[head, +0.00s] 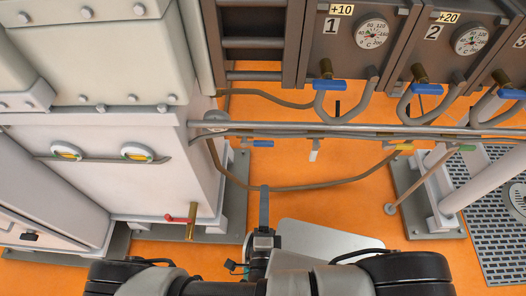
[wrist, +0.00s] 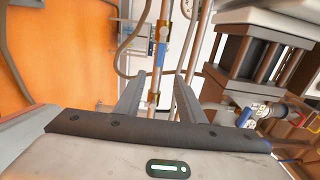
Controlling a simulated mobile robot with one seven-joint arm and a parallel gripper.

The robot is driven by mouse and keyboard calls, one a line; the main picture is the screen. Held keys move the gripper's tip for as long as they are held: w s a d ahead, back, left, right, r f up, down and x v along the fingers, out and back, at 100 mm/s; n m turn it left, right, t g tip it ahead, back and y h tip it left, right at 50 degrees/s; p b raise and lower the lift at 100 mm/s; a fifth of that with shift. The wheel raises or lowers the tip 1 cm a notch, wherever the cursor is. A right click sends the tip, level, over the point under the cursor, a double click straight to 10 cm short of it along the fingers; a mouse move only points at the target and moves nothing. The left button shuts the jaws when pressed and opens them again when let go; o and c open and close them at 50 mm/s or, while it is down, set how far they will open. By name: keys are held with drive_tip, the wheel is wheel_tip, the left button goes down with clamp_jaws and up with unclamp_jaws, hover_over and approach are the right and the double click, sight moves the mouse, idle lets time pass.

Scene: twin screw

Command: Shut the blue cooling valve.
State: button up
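Several blue valve handles show in the head view. One blue handle (head: 263,143) is on the low horizontal pipe left of centre. Others are under the numbered boxes: one under box 1 (head: 330,85), one under box 2 (head: 427,89) and one at the right edge (head: 512,93). I cannot tell which is the cooling valve. In the wrist view a blue handle (wrist: 162,54) lies along a brass-coloured pipe, beyond and between my fingertips. My gripper (wrist: 158,85) is open and empty, apart from that handle. In the head view my gripper (head: 264,190) appears edge-on, below the low blue handle.
A brown hose (head: 300,187) sags close to my gripper. A long grey rail (head: 360,130) runs above. A yellow handle (head: 402,147), a white handle (head: 315,150) and a red handle (head: 180,219) are nearby. A pale cabinet (head: 150,165) stands left. Orange floor is open at centre.

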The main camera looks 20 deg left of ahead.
sight(266, 146)
drive_tip(key=b+x, duration=0.1)
drive_tip(key=x, duration=1.6)
drive_tip(key=shift+w+d, duration=0.1)
drive_tip(key=shift+w, duration=0.1)
clamp_jaws()
